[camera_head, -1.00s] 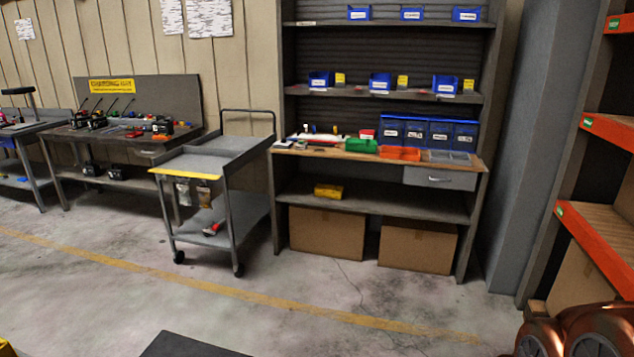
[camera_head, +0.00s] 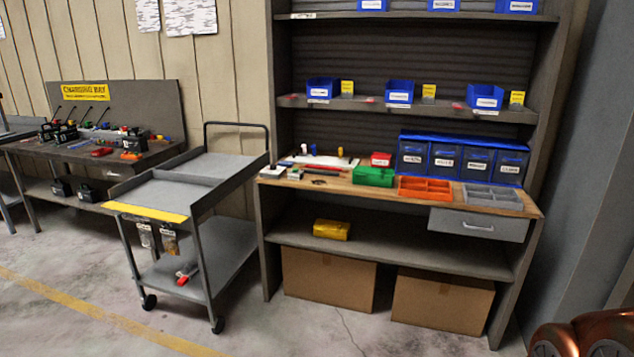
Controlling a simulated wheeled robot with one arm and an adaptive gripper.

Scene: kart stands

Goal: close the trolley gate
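A grey two-shelf trolley (camera_head: 168,196) on castors stands left of the middle, beside the shelving workbench. Its push handle is at the back right. The top tray has low side walls. A yellow-edged panel (camera_head: 146,211) lies along the tray's near end and appears to stick out roughly flat, level with the tray; it looks like the gate. Two small packets (camera_head: 157,239) hang below the panel. A red and grey item (camera_head: 187,274) lies on the lower shelf. My gripper is not in view.
A workbench with shelves (camera_head: 400,213) stands right of the trolley, with bins, a drawer and cardboard boxes (camera_head: 329,281). A charging bench (camera_head: 92,150) is at the left. The floor in front is clear. A copper-coloured rounded object (camera_head: 590,335) is at the bottom right.

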